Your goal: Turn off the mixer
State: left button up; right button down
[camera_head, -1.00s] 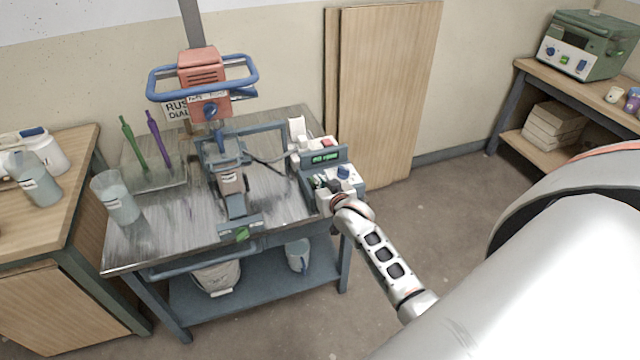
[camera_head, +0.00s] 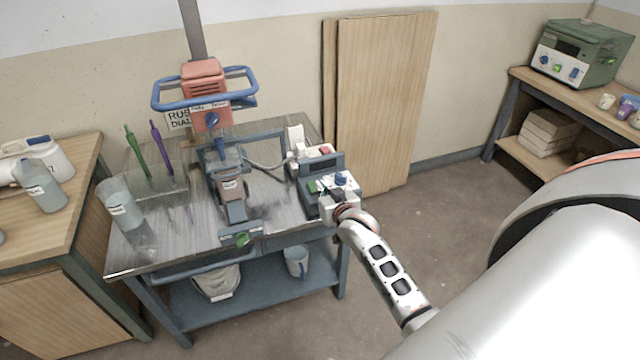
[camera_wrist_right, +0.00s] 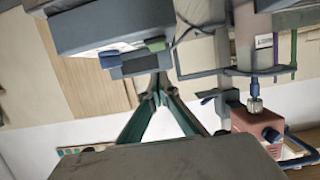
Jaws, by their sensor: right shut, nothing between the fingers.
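The mixer's red motor head (camera_head: 203,78) stands on a column above the metal bench, with a blue guard bar and a blue dial. A grey control box (camera_head: 320,166) sits at the bench's right end. It has a dark display, a blue knob (camera_head: 341,179) and a green button (camera_head: 314,187). My right gripper (camera_head: 325,192) is at the box's front, shut and empty. In the right wrist view its fingertips (camera_wrist_right: 158,92) meet below the box (camera_wrist_right: 90,25); contact with the button cannot be told. My left gripper is not in view.
The metal bench (camera_head: 160,250) carries a clear beaker (camera_head: 117,203) and green and purple stirrers. Buckets stand on its lower shelf. A wooden table (camera_head: 80,190) with jugs is at left. Wooden boards (camera_head: 385,100) lean on the wall behind. The floor at right is open.

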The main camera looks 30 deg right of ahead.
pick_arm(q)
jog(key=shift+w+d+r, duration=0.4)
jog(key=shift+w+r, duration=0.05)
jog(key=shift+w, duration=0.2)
pick_arm(e)
jog(key=s+a, duration=0.1)
jog(key=s, duration=0.5)
jog(key=shift+s+a+r, duration=0.2)
jog(key=shift+s+a, duration=0.1)
jog(key=shift+s, duration=0.05)
jog(key=s+a+f+n+g+y, duration=0.1)
jog(key=s+a+f+n, duration=0.1)
jog(key=s+a+f, duration=0.2)
jog(key=s+a+f+n+g+y, duration=0.1)
jog(key=s+a+f+n+y, duration=0.1)
jog(key=s+a+f, duration=0.3)
jog(key=s+a+f+n+g+y, duration=0.1)
jog(key=s+a+f+n+y, duration=0.1)
jog(key=s+a+f, duration=0.3)
jog(key=s+a, duration=0.4)
jog(key=s, duration=0.6)
jog(key=shift+f+n+g, duration=0.2)
jog(key=shift+n+g, duration=0.1)
jog(key=shift+g, duration=0.1)
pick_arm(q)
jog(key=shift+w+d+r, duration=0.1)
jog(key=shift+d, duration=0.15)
